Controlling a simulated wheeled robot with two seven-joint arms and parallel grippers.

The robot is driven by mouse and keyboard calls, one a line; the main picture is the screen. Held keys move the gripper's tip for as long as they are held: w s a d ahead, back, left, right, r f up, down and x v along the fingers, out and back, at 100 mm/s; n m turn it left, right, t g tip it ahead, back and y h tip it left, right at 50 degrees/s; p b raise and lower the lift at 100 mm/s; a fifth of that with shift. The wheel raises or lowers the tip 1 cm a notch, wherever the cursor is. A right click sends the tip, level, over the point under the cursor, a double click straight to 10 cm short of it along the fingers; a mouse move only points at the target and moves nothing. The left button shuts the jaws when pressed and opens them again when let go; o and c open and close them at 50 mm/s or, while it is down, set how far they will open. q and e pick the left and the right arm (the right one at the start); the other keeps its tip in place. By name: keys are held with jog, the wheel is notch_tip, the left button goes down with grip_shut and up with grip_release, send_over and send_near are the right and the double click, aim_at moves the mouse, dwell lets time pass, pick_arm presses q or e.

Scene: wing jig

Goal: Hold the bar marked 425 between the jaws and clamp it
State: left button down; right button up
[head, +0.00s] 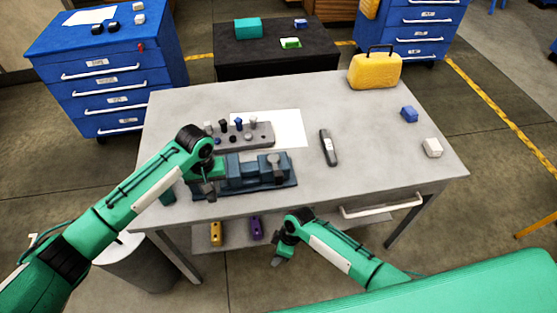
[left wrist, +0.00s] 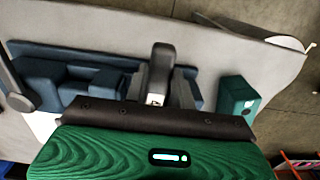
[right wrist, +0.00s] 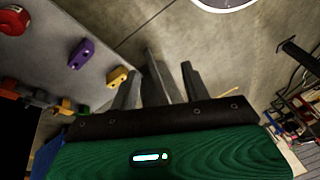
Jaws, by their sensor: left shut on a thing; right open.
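My left gripper (head: 207,192) is at the left end of the blue vise (head: 285,184). In the left wrist view it (left wrist: 157,95) is shut on a grey bar (left wrist: 161,58) with a small white label, too small to read fully. The bar is above or beside the vise (left wrist: 95,62); I cannot tell whether it touches the jaws. A dark grey lever (left wrist: 14,92) stands at the vise's other end. My right gripper (head: 279,259) is open and empty in front of the table; its fingers show in the right wrist view (right wrist: 160,88).
Behind the vise is a grey rack (head: 262,136) with several pegs on a white sheet (head: 290,122). A dark labelled tool (head: 328,148) lies right of it. A teal block (left wrist: 236,97) is beside the vise. A yellow case (head: 375,72) stands at the back right.

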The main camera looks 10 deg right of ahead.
jog(key=a+r+n+g, duration=0.1)
jog(key=a+r+n, duration=0.15)
jog(key=r, duration=0.45)
jog(key=a+r+n+g, duration=0.2)
jog(key=r+n, duration=0.2)
jog(key=r, duration=0.2)
jog(key=n+t+h, duration=0.4)
jog(key=n, duration=0.3)
send_near(279, 173)
jog(key=f, duration=0.5)
jog(key=shift+s+a+f, duration=0.2)
jog(key=shift+s+a, duration=0.05)
jog(key=shift+w+d+r, duration=0.15)
jog(key=shift+w+r, duration=0.05)
jog(key=shift+f, duration=0.2)
notch_tip(279, 173, down, 6)
jog(key=shift+w+f, duration=0.1)
jog(key=shift+f, duration=0.05)
